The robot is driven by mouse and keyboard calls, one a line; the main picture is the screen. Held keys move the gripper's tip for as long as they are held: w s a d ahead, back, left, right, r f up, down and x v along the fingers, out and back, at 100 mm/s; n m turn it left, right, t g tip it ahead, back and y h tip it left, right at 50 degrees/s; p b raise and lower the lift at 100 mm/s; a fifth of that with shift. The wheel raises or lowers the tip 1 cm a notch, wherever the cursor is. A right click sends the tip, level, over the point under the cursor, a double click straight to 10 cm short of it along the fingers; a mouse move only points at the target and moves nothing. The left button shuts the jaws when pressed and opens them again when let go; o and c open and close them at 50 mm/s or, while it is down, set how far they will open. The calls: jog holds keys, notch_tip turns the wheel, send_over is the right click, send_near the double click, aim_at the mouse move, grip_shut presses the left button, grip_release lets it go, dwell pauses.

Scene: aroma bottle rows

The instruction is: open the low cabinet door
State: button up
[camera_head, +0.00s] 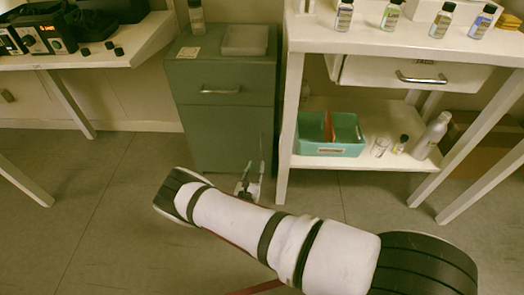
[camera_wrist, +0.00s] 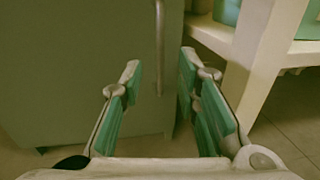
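The low cabinet (camera_head: 222,130) is grey-green and stands left of the white table. A drawer with a horizontal handle (camera_head: 220,91) is at its top, and the door below looks closed. In the wrist view, the door (camera_wrist: 85,70) fills the left and middle, with a vertical bar handle (camera_wrist: 159,45) near its right edge. My gripper (camera_head: 254,172) is low in front of the door's right side. In the wrist view, my gripper (camera_wrist: 160,72) is open and empty, its green-padded fingers on either side of the handle's line. I cannot tell whether the fingertips reach the handle's depth.
The white table (camera_head: 284,150) stands close on the right; its front leg (camera_wrist: 265,60) is right of my gripper. Its lower shelf holds a teal bin (camera_head: 335,150) and a white bottle (camera_head: 432,135). A small bottle (camera_head: 196,17) and a tray (camera_head: 245,40) sit on the cabinet.

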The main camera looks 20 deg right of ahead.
aim_at(261, 151)
jog(key=b+x, duration=0.3)
jog(key=x, duration=0.6)
jog(key=shift+w+d, duration=0.2)
jog(key=shift+w, duration=0.15)
grip_shut()
